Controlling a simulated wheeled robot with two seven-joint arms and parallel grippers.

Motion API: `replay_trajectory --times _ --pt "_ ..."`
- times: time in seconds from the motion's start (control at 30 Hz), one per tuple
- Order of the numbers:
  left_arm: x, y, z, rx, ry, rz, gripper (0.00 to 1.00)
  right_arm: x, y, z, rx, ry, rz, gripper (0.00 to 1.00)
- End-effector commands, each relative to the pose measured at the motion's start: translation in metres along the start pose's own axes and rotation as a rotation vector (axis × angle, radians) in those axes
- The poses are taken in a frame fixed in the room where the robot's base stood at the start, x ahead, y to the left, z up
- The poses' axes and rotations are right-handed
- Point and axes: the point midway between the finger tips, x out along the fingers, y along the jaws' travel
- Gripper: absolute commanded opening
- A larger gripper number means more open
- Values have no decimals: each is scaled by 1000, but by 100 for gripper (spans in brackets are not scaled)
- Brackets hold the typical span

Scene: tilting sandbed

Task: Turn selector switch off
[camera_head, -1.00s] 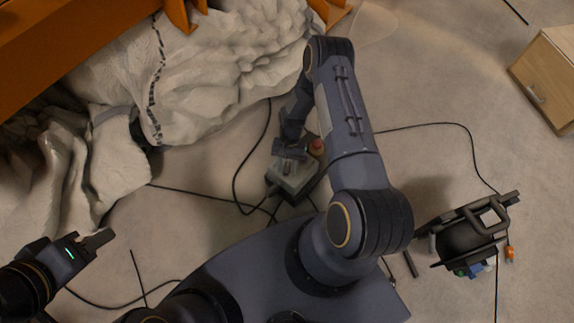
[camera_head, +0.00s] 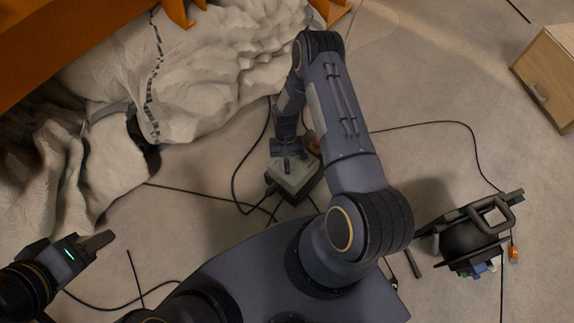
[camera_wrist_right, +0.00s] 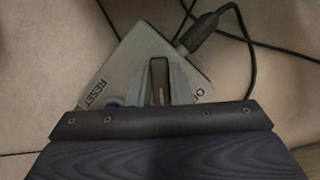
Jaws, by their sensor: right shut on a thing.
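In the right wrist view, the box (camera_wrist_right: 135,55) carries the words RESET and, partly covered, a label starting with O. My right gripper (camera_wrist_right: 160,88) is shut on the selector switch (camera_wrist_right: 159,78) on its top face; the fingers cover much of it, so its setting cannot be read. In the head view my right gripper (camera_head: 286,161) is over the box. My left gripper (camera_head: 98,241) is far to the left, away from the box.
A black cable (camera_wrist_right: 215,20) plugs into the box, and more cables cross the floor. Pale, lumpy sand-like masses (camera_head: 200,85) and an orange frame (camera_head: 60,40) lie at upper left. A black device (camera_head: 470,235) stands at right, a wooden cabinet (camera_head: 548,75) at far right.

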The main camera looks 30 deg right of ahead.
Motion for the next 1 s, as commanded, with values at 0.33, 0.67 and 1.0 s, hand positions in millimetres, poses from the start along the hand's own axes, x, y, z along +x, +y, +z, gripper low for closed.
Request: replay_trajectory --times 0.33,0.67,1.0 --pt "17 -8 9 0 0 0 36 1 0 -2 -307 4 128 0" --pt "24 -11 12 0 0 0 36 0 0 -1 -550 4 229 0" --pt "27 -12 14 0 0 0 36 -1 0 -1 -686 5 284 0"
